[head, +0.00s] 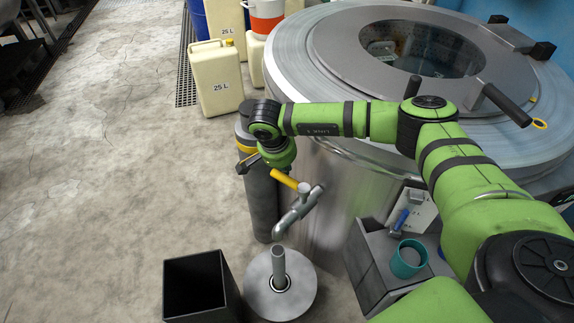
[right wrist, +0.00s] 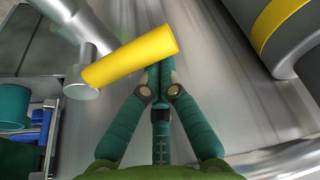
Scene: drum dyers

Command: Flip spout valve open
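The spout (head: 296,212) is a grey metal pipe on the side of the steel drum (head: 335,200), with its mouth bent downward. Its valve has a yellow lever handle (head: 284,179) pointing up and left in the head view. In the right wrist view the yellow handle (right wrist: 130,57) crosses in front of my right gripper (right wrist: 158,72). The gripper's teal fingers are together, and part of them is hidden behind the handle. Whether they touch it I cannot tell. In the head view my right wrist is just above the handle, its fingers mostly hidden. My left gripper is out of view.
A round base with a short post (head: 279,270) stands below the spout, beside an open black bin (head: 197,285). A dark cylinder (head: 262,200) stands left of the spout. A grey box with a teal cup (head: 408,258) is at right. Floor at left is clear.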

